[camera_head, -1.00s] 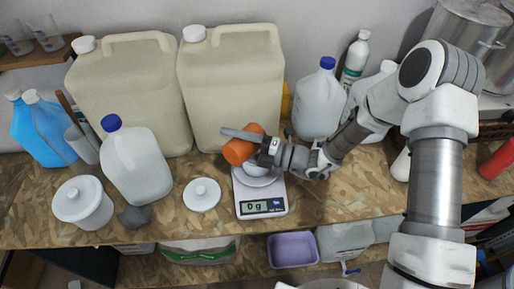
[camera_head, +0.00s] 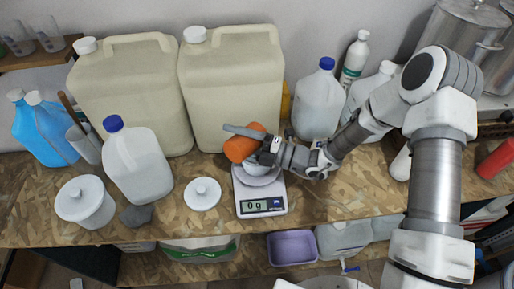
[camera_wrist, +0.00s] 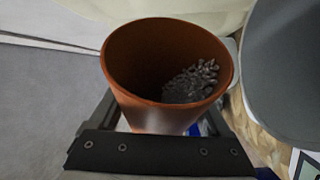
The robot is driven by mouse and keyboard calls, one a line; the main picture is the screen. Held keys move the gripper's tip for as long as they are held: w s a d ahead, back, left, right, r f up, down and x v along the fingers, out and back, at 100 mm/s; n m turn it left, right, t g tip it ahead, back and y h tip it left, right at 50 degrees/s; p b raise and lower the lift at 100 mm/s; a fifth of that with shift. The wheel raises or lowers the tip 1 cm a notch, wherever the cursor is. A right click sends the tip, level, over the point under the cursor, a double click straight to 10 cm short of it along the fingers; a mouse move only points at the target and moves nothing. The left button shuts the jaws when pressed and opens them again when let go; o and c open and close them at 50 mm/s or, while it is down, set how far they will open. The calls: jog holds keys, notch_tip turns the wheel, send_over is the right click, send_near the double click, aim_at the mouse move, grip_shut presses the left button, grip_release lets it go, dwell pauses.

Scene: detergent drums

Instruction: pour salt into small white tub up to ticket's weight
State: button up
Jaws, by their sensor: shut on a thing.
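My gripper (camera_head: 262,152) is shut on an orange cup (camera_head: 242,148) and holds it tilted over the scale. In the wrist view the cup (camera_wrist: 133,85) is open towards the camera, with a heap of greyish grains (camera_wrist: 192,82) inside at its right. A small white tub (camera_head: 257,169) sits on the scale's pan below the gripper, partly hidden by it. The scale (camera_head: 247,190) reads 0 g on its display (camera_head: 262,206). A grey bar (camera_head: 241,132) crosses the top of the cup. I cannot make out a ticket.
A white lid (camera_head: 202,194) lies left of the scale. A lidded white tub (camera_head: 85,203) and a blue-capped jug (camera_head: 137,165) stand further left. Large beige drums (camera_head: 232,95) stand close behind the cup. Bare board (camera_head: 345,195) lies right of the scale.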

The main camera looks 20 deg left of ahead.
jog(key=shift+w+d+r+m+y, duration=0.1)
jog(key=shift+w+r+m+y, duration=0.25)
jog(key=shift+m, duration=0.35)
dwell(2.6)
jog(key=f+n+b, duration=0.1)
jog(key=s+n+h+b, duration=0.1)
jog(key=f+n+b, duration=0.1)
jog(key=shift+s+a+f+n+h, duration=0.2)
jog(key=shift+s+f+n+h, duration=0.05)
jog(key=shift+s+f+n, duration=0.05)
jog(key=shift+a+r, duration=0.1)
jog(key=shift+r, duration=0.2)
